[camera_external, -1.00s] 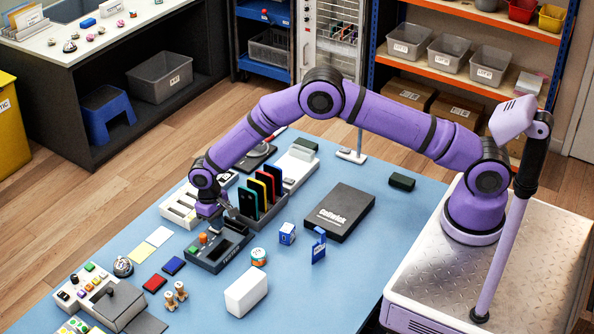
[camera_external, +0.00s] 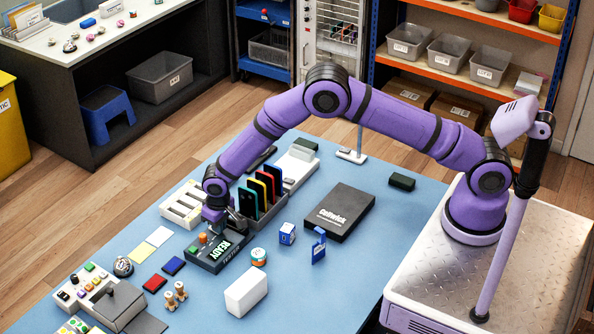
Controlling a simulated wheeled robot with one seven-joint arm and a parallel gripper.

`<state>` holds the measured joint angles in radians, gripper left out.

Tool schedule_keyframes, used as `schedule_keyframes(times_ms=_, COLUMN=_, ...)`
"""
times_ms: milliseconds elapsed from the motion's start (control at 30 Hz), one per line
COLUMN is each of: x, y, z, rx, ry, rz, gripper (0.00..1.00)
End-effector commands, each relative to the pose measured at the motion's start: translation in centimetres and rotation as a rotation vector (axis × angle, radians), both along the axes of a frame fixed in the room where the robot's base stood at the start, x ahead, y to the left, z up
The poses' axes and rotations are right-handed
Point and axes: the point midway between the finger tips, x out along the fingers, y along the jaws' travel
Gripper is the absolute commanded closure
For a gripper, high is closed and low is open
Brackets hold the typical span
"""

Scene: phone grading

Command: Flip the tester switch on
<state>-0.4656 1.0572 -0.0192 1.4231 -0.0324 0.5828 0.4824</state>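The tester (camera_external: 208,262) is a dark box on the blue table, with an orange piece and a green piece on its left end. Its display panel shows "READY" in light letters. My gripper (camera_external: 226,226) is low at the tester's back edge, just in front of the rack of coloured phones. The switch itself cannot be made out; the wrist and fingers cover the tester's back part. Whether the fingers touch the tester, and whether they are open or shut, is too small to tell.
The phone rack (camera_external: 262,190) stands close behind my gripper. A white tray with slots (camera_external: 182,207) is to its left. A round tin (camera_external: 258,256), a white block (camera_external: 246,291) and a blue-and-white cube (camera_external: 287,233) stand nearby. The table's front right is clear.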

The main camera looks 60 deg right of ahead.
Motion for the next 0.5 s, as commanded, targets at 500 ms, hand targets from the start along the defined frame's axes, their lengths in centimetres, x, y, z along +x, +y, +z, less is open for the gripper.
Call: schedule_keyframes(times_ms=500, x=0.5, y=-0.5, z=-0.8, rx=-0.009, ry=0.017, rz=-0.003, gripper=1.0)
